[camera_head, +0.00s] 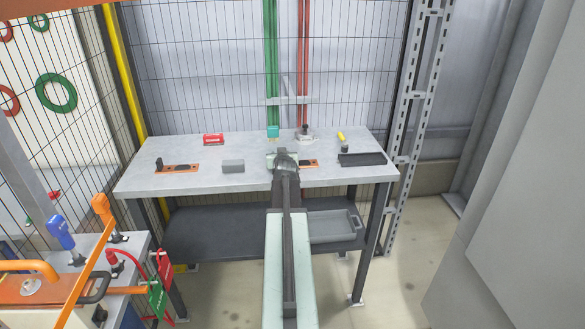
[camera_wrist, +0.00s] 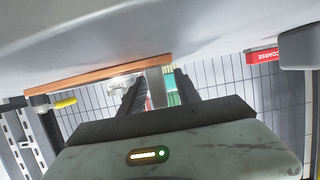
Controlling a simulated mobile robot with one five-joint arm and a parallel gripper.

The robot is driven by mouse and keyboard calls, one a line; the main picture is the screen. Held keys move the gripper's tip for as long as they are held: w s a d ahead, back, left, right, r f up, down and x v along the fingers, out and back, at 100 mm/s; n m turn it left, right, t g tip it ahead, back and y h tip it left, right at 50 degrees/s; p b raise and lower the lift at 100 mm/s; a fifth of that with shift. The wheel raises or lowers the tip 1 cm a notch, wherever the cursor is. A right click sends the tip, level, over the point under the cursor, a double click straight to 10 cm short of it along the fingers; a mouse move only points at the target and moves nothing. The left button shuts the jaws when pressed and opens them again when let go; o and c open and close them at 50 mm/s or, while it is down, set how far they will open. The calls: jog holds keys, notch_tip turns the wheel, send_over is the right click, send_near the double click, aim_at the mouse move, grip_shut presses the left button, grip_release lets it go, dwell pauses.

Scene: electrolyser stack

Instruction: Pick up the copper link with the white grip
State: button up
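The copper link (camera_head: 309,163) lies on the table, mostly hidden behind my gripper in the head view. In the wrist view, which is upside down, the copper link (camera_wrist: 95,76) is a long orange-brown strip. A pale upright post (camera_wrist: 156,88), seemingly its white grip, stands at one end, between my fingers. My gripper (camera_head: 284,157) is low over the table. In the wrist view my gripper (camera_wrist: 160,84) has its dark fingers apart. The post is nearer the left finger, with a gap to the right one; contact cannot be told.
Another copper link (camera_head: 183,168) with a dark grip lies at left. A grey block (camera_head: 233,166), red box (camera_head: 213,139), teal item (camera_head: 273,131), pale fixture (camera_head: 305,133) and dark tray (camera_head: 362,159) share the table (camera_head: 220,185). A mesh fence (camera_head: 200,60) stands behind.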

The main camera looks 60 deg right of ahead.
jog(key=shift+r, duration=0.1)
grip_shut()
jog(key=shift+s, duration=0.1)
dwell(1.1)
